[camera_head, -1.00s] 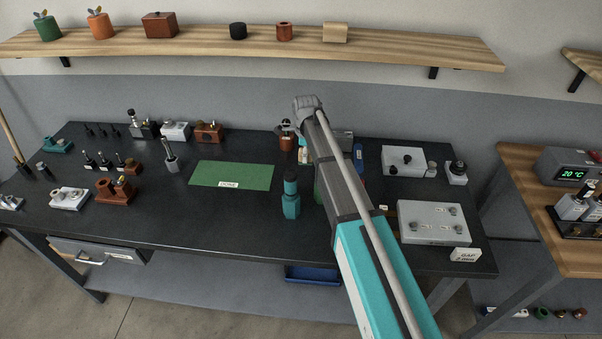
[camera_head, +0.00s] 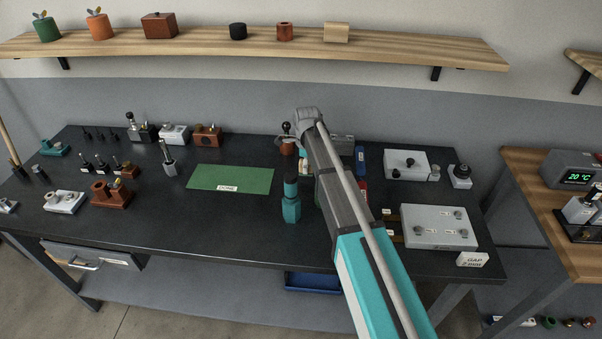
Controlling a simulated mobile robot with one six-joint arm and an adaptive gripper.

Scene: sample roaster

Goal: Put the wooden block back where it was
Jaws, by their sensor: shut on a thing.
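A pale wooden block (camera_head: 336,33) sits on the wall shelf, at the right end of the row of objects there. My gripper (camera_head: 303,138) is at the far end of my arm, over the back of the dark bench and well below the shelf. My wrist and forearm cover most of it. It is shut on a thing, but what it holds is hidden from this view. A brown piece (camera_head: 288,147) with a black ball above it shows just left of my wrist. I cannot tell whether it touches my gripper.
The shelf (camera_head: 430,55) is bare right of the block. On the bench are a green mat (camera_head: 231,179), a teal bottle (camera_head: 291,203) close left of my arm, and grey boxes (camera_head: 439,227) to the right. Several small tools and holders stand at the left.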

